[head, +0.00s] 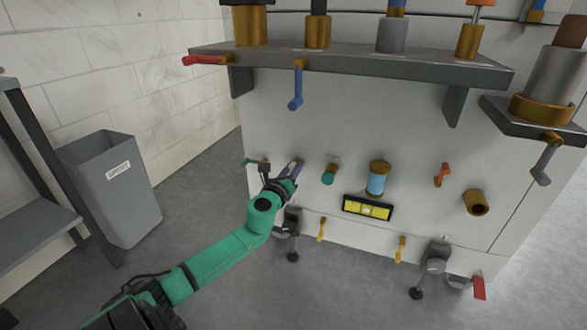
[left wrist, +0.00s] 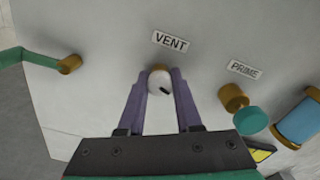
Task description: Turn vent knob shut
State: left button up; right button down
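The vent knob (left wrist: 159,83) is a small round white knob with a dark mark, on a brass stem below the VENT label (left wrist: 170,41) in the left wrist view. My left gripper (left wrist: 160,75) has its two purple fingers on either side of the knob, with the tips close against it. In the head view my left gripper (head: 292,168) reaches the lower left of the machine's front panel, and the hand hides the knob there. My right gripper is not in view.
A teal knob (head: 328,176) under the PRIME label (left wrist: 244,70) and a blue cylinder (head: 377,180) sit to the right. A green lever (left wrist: 30,58) is to the left. A shelf (head: 350,66) with hanging handles juts out above. A grey bin (head: 112,190) stands left.

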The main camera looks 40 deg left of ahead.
pick_arm(q)
grip_shut()
